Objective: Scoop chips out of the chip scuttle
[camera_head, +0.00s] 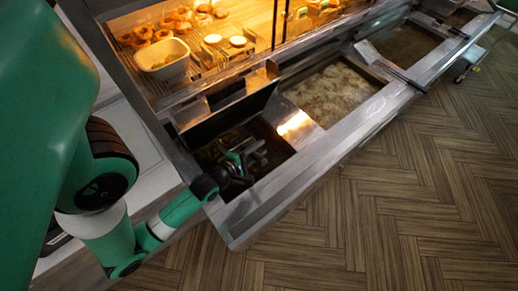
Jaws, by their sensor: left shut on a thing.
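The chip scuttle (277,145) is the dark, steel-edged bay at the near end of the range, with a raised steel panel at its back. Dim yellowish chips (207,153) show in its shadowed left part. My left gripper (257,157) reaches in from the left and is low over or inside the scuttle. It is shut on a dark thing that seems to be the scoop, mostly hidden by the jaws and shadow. I cannot tell whether chips lie in it. My right gripper is not in view.
A lit food display (190,40) with battered rings and a white tub (162,58) stands behind the scuttle. A fryer pan of bubbling oil (335,92) is to the right, with another pan (405,45) beyond. The wooden floor (400,200) in front is clear.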

